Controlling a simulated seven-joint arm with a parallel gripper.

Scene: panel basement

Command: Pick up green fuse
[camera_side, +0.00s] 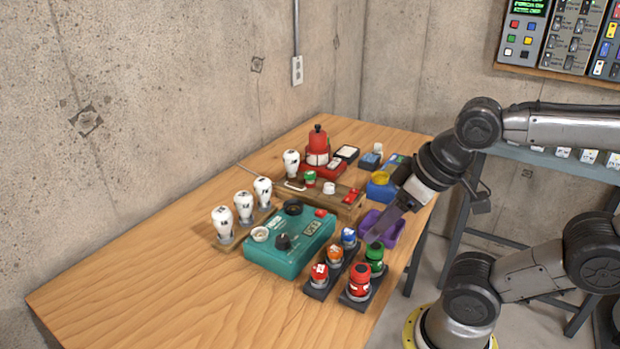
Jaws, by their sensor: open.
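A green fuse (375,253) with a darker top stands upright in a dark holder at the front right of the wooden table, behind a red fuse (359,277). My gripper (386,222) is above and just behind the green fuse, pointing down and to the left. It is open and holds nothing visible. Its fingers overlap each other in this view, so the gap and any contact with the fuse cannot be told.
Orange, blue and red-topped fuses (335,256) stand in the neighbouring holder. A teal box (290,243) with knobs lies left of them. A purple tray (389,229) is beside my gripper. White fuses (244,206) stand at the left. The table's front left is clear.

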